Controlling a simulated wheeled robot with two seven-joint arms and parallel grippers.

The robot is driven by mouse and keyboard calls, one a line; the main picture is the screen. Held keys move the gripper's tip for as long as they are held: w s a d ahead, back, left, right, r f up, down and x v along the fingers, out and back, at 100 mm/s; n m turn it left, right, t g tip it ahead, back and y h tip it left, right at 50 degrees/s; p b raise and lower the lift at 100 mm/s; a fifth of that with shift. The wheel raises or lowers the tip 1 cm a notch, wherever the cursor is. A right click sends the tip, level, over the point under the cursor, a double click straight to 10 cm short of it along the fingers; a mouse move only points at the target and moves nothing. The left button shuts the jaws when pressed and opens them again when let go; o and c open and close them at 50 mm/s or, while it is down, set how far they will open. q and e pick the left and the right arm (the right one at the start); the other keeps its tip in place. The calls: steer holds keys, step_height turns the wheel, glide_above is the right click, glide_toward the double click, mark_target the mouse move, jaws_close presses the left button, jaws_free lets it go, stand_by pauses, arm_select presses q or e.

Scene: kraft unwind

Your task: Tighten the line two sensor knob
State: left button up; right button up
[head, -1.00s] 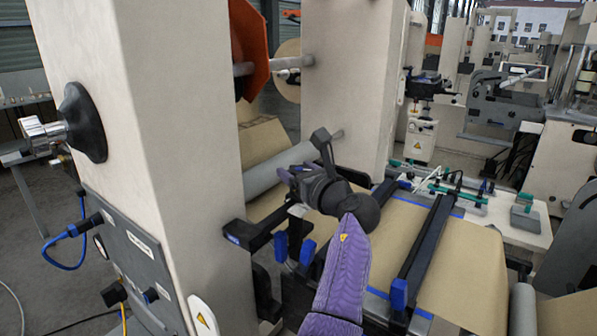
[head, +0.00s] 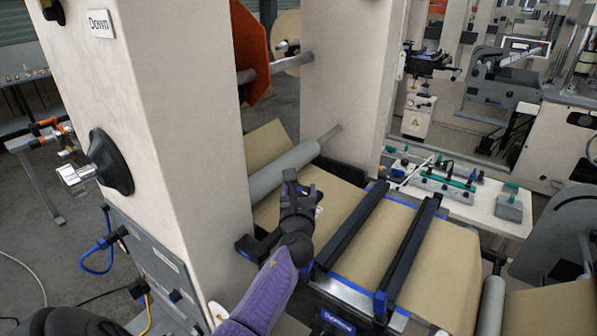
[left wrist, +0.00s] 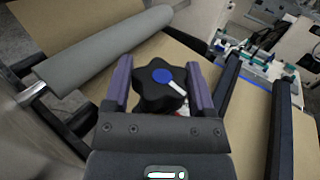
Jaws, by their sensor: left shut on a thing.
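A black lobed knob with a blue centre and a white pointer mark (left wrist: 162,86) sits between the purple fingers of my left gripper (left wrist: 158,78) in the left wrist view. The fingers are shut on the knob's sides. In the head view my left gripper (head: 298,188) is over the brown paper web, right of the near column, and the knob cannot be made out there. My right gripper is not in view.
A grey roller (head: 284,170) lies just behind my left gripper. Two dark bars (head: 408,250) with blue ends cross the brown web (head: 435,268) to the right. The near cream column (head: 165,130) stands close on the left. A white bench (head: 462,209) stands beyond the web.

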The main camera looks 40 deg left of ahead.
arm_select(q)
steer(key=shift+a+r+m+t+h+p, duration=0.1)
steer(key=shift+r+m+t+h+p, duration=0.05)
steer(key=shift+m+t+h, duration=0.4)
steer(key=shift+r+m+t+h+p, duration=0.15)
steer(key=shift+m+t+h, duration=0.15)
steer(key=shift+h, duration=0.35)
steer(key=shift+f+m+t+h, duration=0.15)
steer(key=shift+m+t+h, duration=0.1)
steer(key=shift+m+h, duration=0.35)
steer(key=m+t+h+b, duration=0.1)
steer(key=m+h, duration=0.1)
steer(key=h, duration=0.1)
steer(key=shift+w+m+t+h+b, duration=0.1)
steer(key=shift+m+t+h+b, duration=0.2)
steer(key=shift+m+h+b, duration=0.7)
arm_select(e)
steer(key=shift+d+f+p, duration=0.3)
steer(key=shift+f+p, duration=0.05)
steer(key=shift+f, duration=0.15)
arm_select(q)
steer(key=shift+h, duration=0.5)
steer(key=o, duration=1)
steer(key=shift+o, duration=0.9)
